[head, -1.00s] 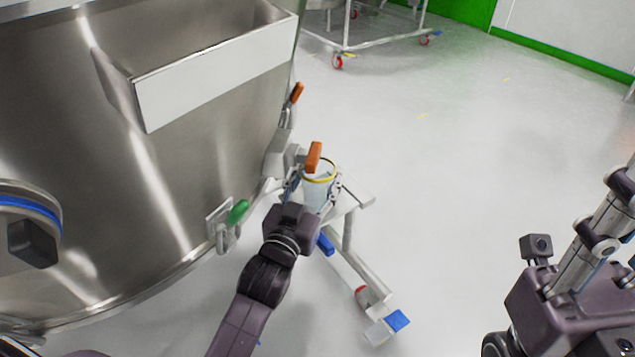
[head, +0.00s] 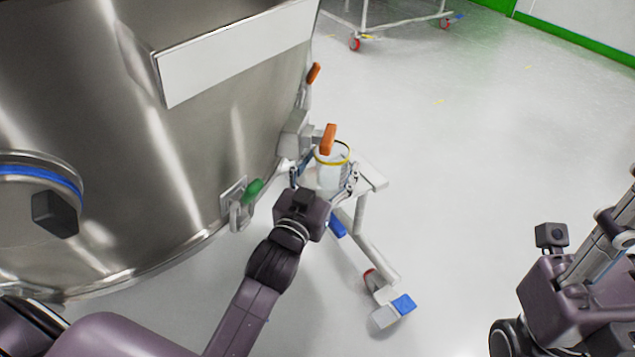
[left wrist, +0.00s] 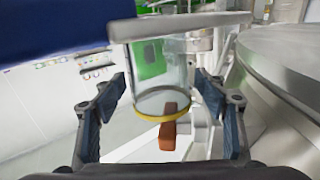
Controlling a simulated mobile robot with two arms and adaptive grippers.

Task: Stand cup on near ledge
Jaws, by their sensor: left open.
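The clear cup (head: 331,176) with a yellow rim stands upright on a white ledge (head: 372,181) beside the steel vessel. In the left wrist view, which looks upside down, the cup (left wrist: 163,70) has its base against the ledge (left wrist: 225,22). My left gripper (head: 324,180) is open, with one finger on each side of the cup. In the left wrist view the fingers of the gripper (left wrist: 158,95) stand apart from the cup's wall, the right one closer. Of my right arm only a part shows at the right edge; its fingers are out of view.
The large steel vessel (head: 190,150) fills the left. An orange handle (head: 328,139) rises close behind the cup's rim, and a green handle (head: 253,189) is left of my gripper. A wheeled leg (head: 375,250) extends below the ledge. The floor (head: 480,140) at right is clear.

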